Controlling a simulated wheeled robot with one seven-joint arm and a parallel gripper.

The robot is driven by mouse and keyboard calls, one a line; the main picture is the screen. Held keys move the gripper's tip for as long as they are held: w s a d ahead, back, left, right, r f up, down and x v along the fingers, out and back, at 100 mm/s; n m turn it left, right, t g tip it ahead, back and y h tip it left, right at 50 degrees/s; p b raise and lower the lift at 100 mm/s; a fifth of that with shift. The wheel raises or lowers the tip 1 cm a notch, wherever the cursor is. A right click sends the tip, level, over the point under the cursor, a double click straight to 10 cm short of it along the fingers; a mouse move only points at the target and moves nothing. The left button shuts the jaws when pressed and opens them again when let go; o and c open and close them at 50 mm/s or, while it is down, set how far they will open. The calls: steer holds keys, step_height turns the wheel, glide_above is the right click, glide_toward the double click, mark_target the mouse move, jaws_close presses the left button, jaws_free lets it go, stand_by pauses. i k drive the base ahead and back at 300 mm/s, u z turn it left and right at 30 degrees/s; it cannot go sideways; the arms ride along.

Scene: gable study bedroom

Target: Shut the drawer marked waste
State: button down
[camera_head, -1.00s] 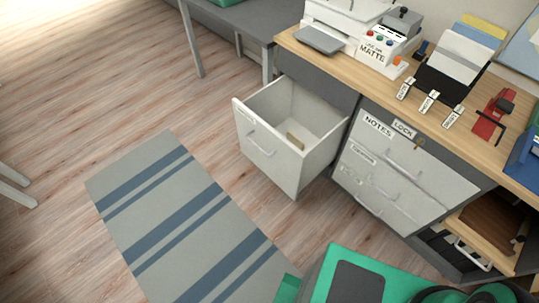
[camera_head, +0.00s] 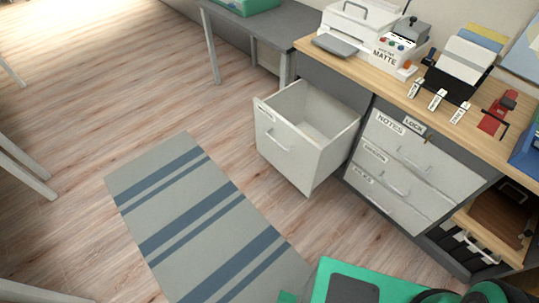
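A deep pale grey drawer (camera_head: 285,148) stands pulled out from the left part of the desk unit. It has a bar handle (camera_head: 278,141) and a small label (camera_head: 265,113) near its top left corner, too small to read. I cannot tell whether it is the one marked waste. Its visible inside looks empty, but the bottom near the front is hidden. My gripper is not in view; only green and dark parts of my body show at the bottom.
Shut drawers (camera_head: 400,165) marked notes stand to the right. A wooden tray-like shelf (camera_head: 495,235) sticks out at the lower right. A striped rug (camera_head: 200,215) lies before the open drawer. A grey side table (camera_head: 250,30) stands behind.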

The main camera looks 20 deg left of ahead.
mark_target(281, 119)
steer(key=u, duration=0.45)
steer(key=k, duration=1)
steer(key=u, duration=0.3)
steer(key=i, duration=1.7)
steer(key=z, duration=0.15)
